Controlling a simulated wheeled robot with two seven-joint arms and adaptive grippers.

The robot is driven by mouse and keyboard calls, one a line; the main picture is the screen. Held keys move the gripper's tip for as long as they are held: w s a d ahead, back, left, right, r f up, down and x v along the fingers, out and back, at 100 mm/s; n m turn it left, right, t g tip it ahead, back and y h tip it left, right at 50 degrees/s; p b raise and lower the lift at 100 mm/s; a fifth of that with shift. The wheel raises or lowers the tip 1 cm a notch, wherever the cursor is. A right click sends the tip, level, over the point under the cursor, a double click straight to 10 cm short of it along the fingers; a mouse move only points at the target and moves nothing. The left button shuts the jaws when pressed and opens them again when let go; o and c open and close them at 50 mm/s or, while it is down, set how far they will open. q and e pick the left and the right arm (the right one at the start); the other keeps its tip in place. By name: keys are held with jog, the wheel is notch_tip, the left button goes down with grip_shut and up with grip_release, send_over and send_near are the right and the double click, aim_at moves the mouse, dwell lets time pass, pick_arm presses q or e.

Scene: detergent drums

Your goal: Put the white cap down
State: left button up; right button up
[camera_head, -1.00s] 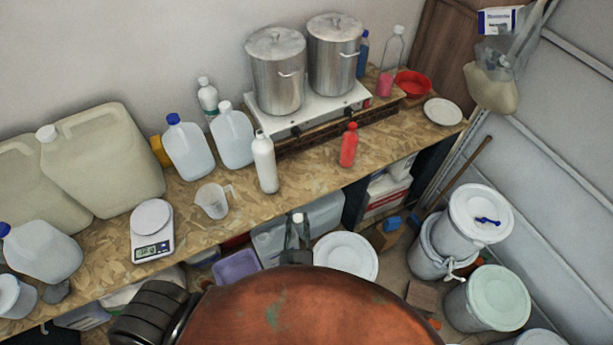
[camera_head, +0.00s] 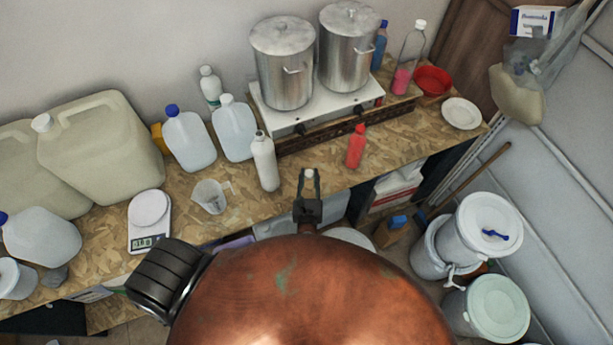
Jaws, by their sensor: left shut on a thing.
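The white cap (camera_head: 309,173) is small and sits between the fingertips of my left gripper (camera_head: 309,180), near the front edge of the wooden worktop (camera_head: 330,180). The gripper is shut on it. From this view I cannot tell whether the cap touches the worktop or is held above it. A white bottle (camera_head: 265,162) stands upright to the left of the gripper. A red bottle (camera_head: 356,147) stands to the right and a little behind. My right gripper is not in view.
A stove (camera_head: 310,117) with two steel pots (camera_head: 283,65) stands behind. A measuring jug (camera_head: 210,197), a scale (camera_head: 149,222) and several jugs (camera_head: 189,140) are on the left. A red bowl (camera_head: 433,80) and a white plate (camera_head: 461,113) are at the right. Lidded drums (camera_head: 486,225) stand on the floor.

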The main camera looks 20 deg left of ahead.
aim_at(306, 182)
pick_arm(q)
jog(key=f, duration=0.1)
jog(key=w+a+f, duration=0.1)
jog(key=w+f, duration=0.1)
jog(key=shift+a+f, duration=0.2)
jog(key=shift+a, duration=0.2)
jog(key=shift+w+a+f, duration=0.1)
jog(key=shift+a+f, duration=0.05)
notch_tip(306, 182, down, 3)
jog(key=shift+w+a+r+p, duration=0.1)
jog(key=shift+w+p, duration=0.05)
jog(key=shift+p, duration=0.15)
jog(key=shift+f, duration=0.4)
jog(key=shift+f+b, duration=0.3)
jog(key=shift+f, duration=0.3)
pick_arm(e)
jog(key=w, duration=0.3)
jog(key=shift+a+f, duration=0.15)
pick_arm(q)
jog(key=o, duration=1.1)
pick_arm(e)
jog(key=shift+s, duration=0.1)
